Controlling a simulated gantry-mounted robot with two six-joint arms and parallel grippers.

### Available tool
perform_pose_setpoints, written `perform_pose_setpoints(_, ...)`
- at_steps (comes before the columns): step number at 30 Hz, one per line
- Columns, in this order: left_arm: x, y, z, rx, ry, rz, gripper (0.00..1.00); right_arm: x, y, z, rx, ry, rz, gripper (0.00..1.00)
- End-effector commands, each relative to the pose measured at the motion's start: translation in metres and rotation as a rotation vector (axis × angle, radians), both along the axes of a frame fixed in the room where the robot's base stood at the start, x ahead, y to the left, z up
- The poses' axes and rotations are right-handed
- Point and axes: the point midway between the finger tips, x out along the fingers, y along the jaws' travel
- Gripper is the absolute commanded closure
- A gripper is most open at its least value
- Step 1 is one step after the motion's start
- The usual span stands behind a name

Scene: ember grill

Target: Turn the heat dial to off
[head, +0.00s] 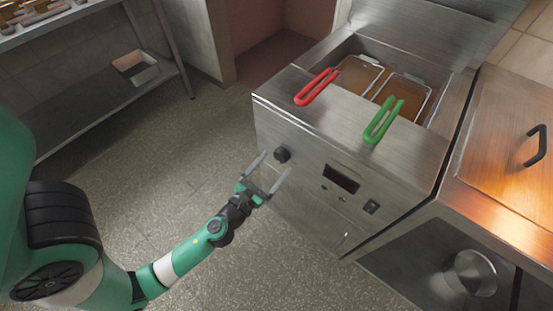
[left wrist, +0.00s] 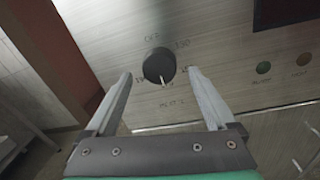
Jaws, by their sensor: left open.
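The heat dial (head: 282,155) is a round black knob on the steel front panel of the fryer. In the left wrist view the dial (left wrist: 158,63) has a pale pointer mark aimed downward, slightly right. Small labels surround it; one above it seems to read OFF, but the print is blurred. My left gripper (head: 276,161) is open and empty, just in front of the panel. In the left wrist view its fingers (left wrist: 160,74) are spread to either side of the dial, with visible gaps. I cannot tell how far the tips are from the panel. My right gripper is not in view.
A dark display (head: 341,179) and a small switch (head: 371,207) sit right of the dial. A red handle (head: 317,87) and a green handle (head: 384,120) belong to the fryer baskets above. Open floor (head: 200,140) lies left of the fryer.

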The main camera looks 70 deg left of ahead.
Motion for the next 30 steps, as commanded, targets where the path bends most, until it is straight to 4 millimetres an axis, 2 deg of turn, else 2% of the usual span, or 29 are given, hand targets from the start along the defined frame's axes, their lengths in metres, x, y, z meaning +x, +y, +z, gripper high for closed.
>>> perform_pose_setpoints(4, 0.014, 0.01, 0.001, 0.0, 0.0, 0.0, 0.11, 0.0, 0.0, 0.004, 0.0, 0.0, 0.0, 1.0)
perform_pose_setpoints(13, 0.017, 0.011, -0.001, -0.001, 0.001, -0.001, 0.11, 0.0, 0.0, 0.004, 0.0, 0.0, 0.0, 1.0)
perform_pose_setpoints(14, 0.017, 0.011, -0.001, -0.001, 0.001, -0.001, 0.14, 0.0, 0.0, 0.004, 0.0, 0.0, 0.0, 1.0)
perform_pose_setpoints(27, 0.016, 0.011, -0.001, -0.001, 0.001, -0.001, 0.93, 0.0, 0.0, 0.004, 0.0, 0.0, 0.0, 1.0)
perform_pose_setpoints(30, 0.016, 0.011, -0.001, -0.001, 0.0, -0.001, 0.96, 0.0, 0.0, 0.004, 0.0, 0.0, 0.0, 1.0)
